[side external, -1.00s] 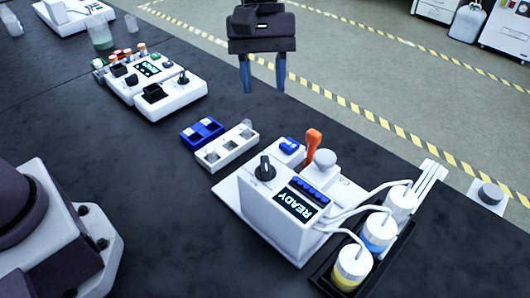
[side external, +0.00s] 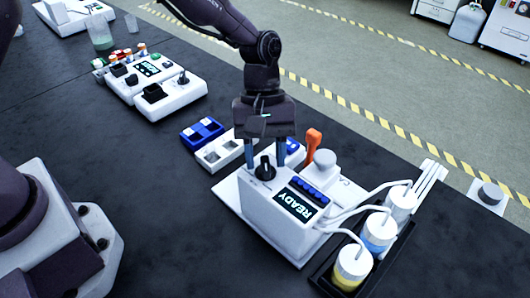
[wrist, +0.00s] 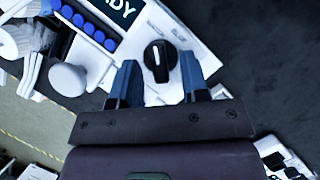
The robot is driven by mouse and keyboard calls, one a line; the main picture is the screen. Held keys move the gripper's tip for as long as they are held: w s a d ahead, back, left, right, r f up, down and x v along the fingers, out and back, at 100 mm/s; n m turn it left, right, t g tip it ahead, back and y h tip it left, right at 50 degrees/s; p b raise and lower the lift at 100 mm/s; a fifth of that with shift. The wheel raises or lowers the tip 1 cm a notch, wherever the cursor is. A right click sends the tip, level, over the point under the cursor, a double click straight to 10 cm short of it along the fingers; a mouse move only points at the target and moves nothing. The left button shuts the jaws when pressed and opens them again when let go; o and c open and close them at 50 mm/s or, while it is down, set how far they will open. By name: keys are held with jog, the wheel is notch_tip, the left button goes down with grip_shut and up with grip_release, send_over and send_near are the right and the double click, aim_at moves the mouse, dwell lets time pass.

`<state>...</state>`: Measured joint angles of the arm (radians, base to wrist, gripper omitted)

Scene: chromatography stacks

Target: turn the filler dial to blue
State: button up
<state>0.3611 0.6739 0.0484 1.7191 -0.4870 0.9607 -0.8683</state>
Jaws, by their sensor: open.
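The filler (side external: 285,222) is a white machine with a screen reading READY. Its dial (side external: 265,169) is a black knob with a white pointer line, on top near the left end. In the wrist view the dial (wrist: 160,60) lies between and just beyond my two blue fingertips. My gripper (side external: 265,155) is open, with one finger to each side of the dial as seen from the side camera. In the wrist view my gripper (wrist: 160,72) shows a gap on both sides of the dial. I cannot tell the exact height of the fingertips above it.
An orange lever (side external: 313,142) and a white knob (side external: 325,158) stand close right of my gripper. Bottles with tubes (side external: 352,265) sit in a black tray. A white rack (side external: 218,155) and blue rack (side external: 202,131) lie left. The dark table in front is clear.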

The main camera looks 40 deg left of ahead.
jog(key=shift+f, duration=0.1)
grip_shut()
jog(key=shift+m, duration=0.4)
jog(key=m, duration=0.1)
jog(key=m+g+y, duration=0.1)
jog(key=m, duration=0.1)
jog(key=shift+w+d+m, duration=0.15)
jog(key=shift+d+m, duration=0.05)
jog(key=shift+m, duration=0.1)
jog(key=m+y, duration=0.1)
jog(key=m, duration=0.1)
jog(key=m+y, duration=0.1)
jog(key=m, duration=0.2)
jog(key=shift+d+g, duration=0.15)
jog(key=shift+g, duration=0.15)
jog(key=shift+w+m, duration=0.1)
jog(key=shift+m, duration=0.2)
grip_release()
